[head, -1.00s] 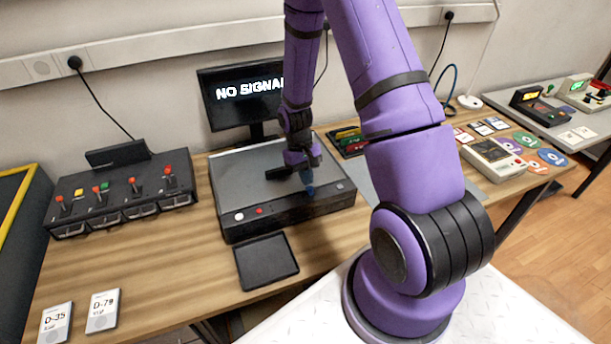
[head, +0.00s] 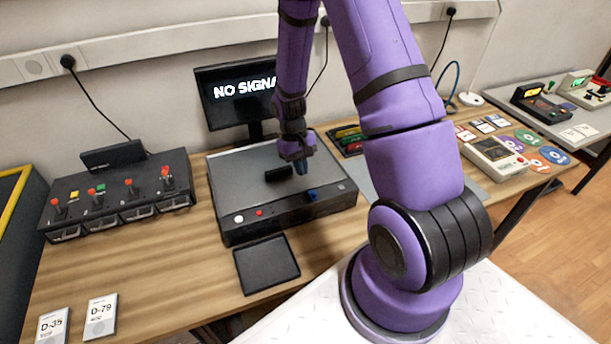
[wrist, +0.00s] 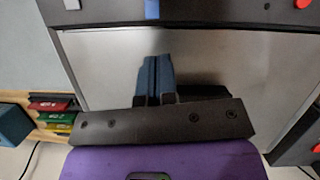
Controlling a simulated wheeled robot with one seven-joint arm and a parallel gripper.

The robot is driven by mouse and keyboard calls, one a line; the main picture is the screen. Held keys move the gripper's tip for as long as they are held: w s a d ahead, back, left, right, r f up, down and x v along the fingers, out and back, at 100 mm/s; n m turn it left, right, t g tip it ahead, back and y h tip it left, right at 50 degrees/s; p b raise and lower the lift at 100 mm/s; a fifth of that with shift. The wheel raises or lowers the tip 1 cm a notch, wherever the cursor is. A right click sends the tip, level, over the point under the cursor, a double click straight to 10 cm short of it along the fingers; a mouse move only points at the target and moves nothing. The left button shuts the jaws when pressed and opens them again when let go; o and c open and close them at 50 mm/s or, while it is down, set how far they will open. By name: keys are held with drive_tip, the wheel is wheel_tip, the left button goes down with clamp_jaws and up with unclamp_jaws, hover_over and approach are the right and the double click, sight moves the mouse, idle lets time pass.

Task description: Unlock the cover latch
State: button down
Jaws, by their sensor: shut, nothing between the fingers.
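The equipment case (head: 240,228) is a dark box with a flat grey cover (head: 240,172) that lies closed. A small blue latch (head: 312,194) sits at the cover's front edge, right of centre. The latch also shows at the top of the wrist view (wrist: 152,9). A black handle (head: 278,174) stands on the cover. My gripper (head: 301,168) is shut and empty over the cover, behind the latch and apart from it, just right of the handle. Its blue fingers (wrist: 157,78) are together in the wrist view. The latch's locking state is too small to tell.
A white button (head: 239,219) and a red button (head: 260,212) are on the case front. A black tray (head: 267,264) lies before it. A monitor (head: 236,95) stands behind, a lever panel (head: 115,194) to the left, and colored cartridges (head: 347,139) behind right.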

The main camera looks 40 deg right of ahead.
drive_tip(key=v, duration=0.8)
drive_tip(key=shift+s+r, duration=0.25)
drive_tip(key=shift+r, duration=0.05)
drive_tip(key=s+a+r+t, duration=0.2)
drive_tip(key=s+a+r, duration=0.1)
drive_tip(key=r, duration=0.7)
drive_tip(key=s+a+r+t, duration=0.3)
drive_tip(key=s+r, duration=0.1)
drive_tip(key=r, duration=0.7)
drive_tip(key=s+a+r+t, duration=0.2)
drive_tip(key=s+r, duration=0.3)
drive_tip(key=s, duration=0.2)
drive_tip(key=s+a+r+n+t, duration=0.1)
drive_tip(key=s+a+r+t, duration=0.1)
drive_tip(key=s+r, duration=0.3)
drive_tip(key=s, duration=0.3)
drive_tip(key=shift+s, duration=0.25)
